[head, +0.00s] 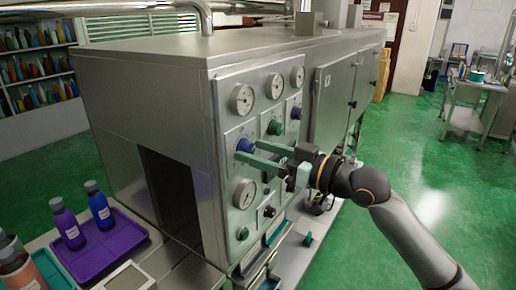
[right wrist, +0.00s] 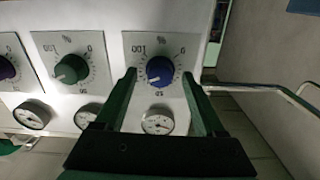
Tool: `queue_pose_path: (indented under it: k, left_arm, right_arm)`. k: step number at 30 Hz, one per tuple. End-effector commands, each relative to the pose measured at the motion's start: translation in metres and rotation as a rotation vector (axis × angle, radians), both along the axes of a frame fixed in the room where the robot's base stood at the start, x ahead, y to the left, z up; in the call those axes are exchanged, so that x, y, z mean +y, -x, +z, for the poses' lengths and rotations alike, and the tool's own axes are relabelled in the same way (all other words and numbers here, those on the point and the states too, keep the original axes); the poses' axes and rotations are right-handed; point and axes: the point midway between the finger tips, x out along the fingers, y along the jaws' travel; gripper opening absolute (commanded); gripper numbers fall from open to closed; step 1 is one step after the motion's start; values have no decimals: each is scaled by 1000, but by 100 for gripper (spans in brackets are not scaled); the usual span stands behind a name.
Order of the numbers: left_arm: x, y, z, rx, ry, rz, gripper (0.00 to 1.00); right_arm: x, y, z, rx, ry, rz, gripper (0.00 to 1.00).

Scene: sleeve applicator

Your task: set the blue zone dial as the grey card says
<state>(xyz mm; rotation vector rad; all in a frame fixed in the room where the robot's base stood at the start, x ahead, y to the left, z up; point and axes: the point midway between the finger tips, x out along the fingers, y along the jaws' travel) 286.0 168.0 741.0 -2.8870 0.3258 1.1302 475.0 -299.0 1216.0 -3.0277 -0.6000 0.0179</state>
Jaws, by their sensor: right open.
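The blue zone dial (head: 245,145) is on the steel machine's front panel. In the right wrist view the blue dial (right wrist: 160,69) sits on a pale scale plate with 0 and 100 at its upper edge. A small pale mark shows low on its left side; I cannot read the exact setting. My right gripper (head: 248,151) is open, its two green fingers reaching to the panel. In the right wrist view the fingers stand either side of the dial with gaps. A grey square with a pale frame (head: 127,277) lies at the bottom; I cannot tell if it is the card.
A green dial (head: 275,128) and a purple dial (head: 296,113) are farther along the panel, with gauges (head: 242,99) above and below. A purple tray (head: 98,250) with bottles stands lower left. A metal rail (right wrist: 255,87) runs right of the blue dial.

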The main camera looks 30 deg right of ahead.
Motion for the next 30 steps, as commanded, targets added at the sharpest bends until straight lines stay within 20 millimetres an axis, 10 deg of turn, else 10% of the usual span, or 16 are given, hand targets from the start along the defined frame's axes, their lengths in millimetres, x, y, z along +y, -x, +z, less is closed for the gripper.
queue_pose_path:
  k: [9, 30]
  left_arm:
    - [0, 0, 0, 0, 0, 0, 50]
    - [0, 0, 0, 0, 0, 0, 50]
  right_arm:
    - [1, -1, 0, -1, 1, 0, 70]
    - [1, -1, 0, 0, 1, 0, 0]
